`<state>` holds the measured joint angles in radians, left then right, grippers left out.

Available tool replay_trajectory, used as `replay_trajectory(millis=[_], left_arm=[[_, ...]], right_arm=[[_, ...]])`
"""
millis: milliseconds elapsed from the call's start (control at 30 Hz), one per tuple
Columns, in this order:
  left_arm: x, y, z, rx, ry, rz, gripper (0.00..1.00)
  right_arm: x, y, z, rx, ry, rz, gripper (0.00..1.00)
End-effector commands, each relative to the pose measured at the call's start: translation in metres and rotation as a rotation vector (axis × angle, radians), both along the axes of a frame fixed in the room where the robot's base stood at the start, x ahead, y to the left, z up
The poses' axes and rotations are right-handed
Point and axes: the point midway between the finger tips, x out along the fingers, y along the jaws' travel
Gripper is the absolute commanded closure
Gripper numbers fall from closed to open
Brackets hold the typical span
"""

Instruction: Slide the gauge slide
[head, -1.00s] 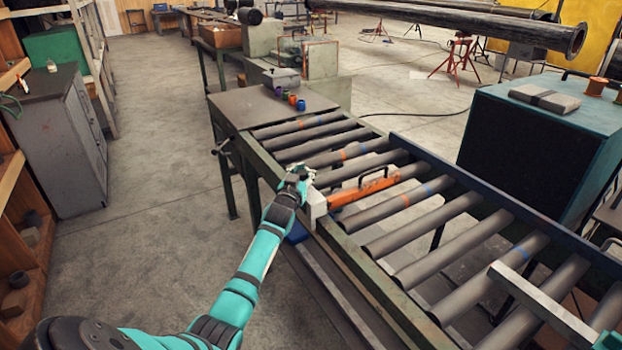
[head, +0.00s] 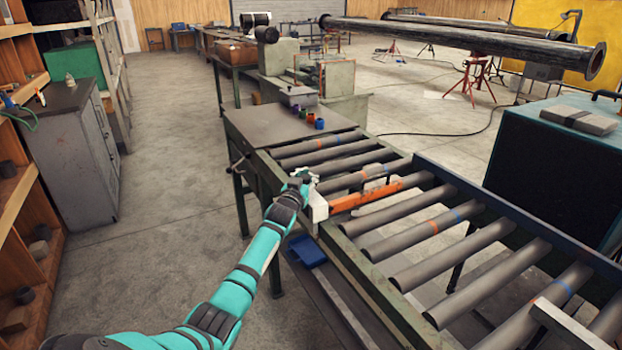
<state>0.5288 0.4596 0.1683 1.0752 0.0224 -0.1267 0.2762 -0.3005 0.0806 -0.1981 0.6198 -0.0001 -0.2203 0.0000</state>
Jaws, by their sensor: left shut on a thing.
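The gauge slide is an orange bar (head: 366,195) with a dark handle and a pale block (head: 317,207) at its left end. It lies across the roller conveyor, with the block at the near side rail (head: 375,295). My left gripper (head: 304,179) is shut at the top of the pale block, at the rail. The fingers are small in this view, and the exact part held is partly hidden. My right gripper is not in view.
Bare rollers (head: 450,255) lie on both sides of the slide. A grey bar (head: 572,328) crosses the conveyor at the lower right. A flat table (head: 285,122) with small coloured pieces adjoins the far end. A blue bin (head: 307,250) sits below the rail.

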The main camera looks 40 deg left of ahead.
Motion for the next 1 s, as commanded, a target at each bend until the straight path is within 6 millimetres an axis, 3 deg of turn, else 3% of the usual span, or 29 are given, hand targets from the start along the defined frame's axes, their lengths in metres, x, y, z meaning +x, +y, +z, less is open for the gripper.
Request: replay_trajectory(millis=[33,400,1000], left_arm=[[-0.0057,0.0097,-0.0082,-0.001,0.020,0.016,0.91],[-0.0049,0.0083,-0.0065,-0.001,0.016,0.014,0.44],[-0.0040,0.0032,-0.0025,-0.001,0.005,0.007,0.44]], right_arm=[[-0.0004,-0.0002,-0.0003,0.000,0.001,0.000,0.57],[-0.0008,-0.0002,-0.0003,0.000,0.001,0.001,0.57],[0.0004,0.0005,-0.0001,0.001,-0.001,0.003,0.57]])
